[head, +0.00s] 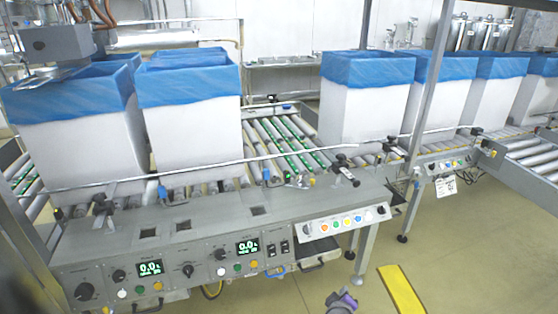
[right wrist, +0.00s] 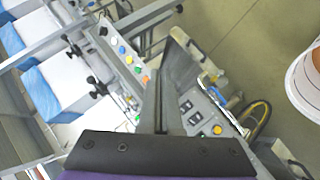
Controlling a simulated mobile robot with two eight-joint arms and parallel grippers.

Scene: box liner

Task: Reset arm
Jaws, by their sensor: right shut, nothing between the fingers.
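My right gripper (head: 342,302) shows at the bottom edge of the head view, low over the floor in front of the machine. In the right wrist view its long grey fingers (right wrist: 172,65) are closed together with nothing between them. It touches nothing that I can see. My left gripper is out of view. White boxes with blue liners folded over their rims stand on the roller conveyor: a front box (head: 195,125) and a left box (head: 75,140), with one more behind them.
The control panel (head: 190,262) with displays and knobs fronts the conveyor. A button strip (head: 345,222) juts out at its right. More lined boxes (head: 365,100) stand on the right conveyor. A yellow floor strip (head: 402,290) lies right of my gripper; the floor around is clear.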

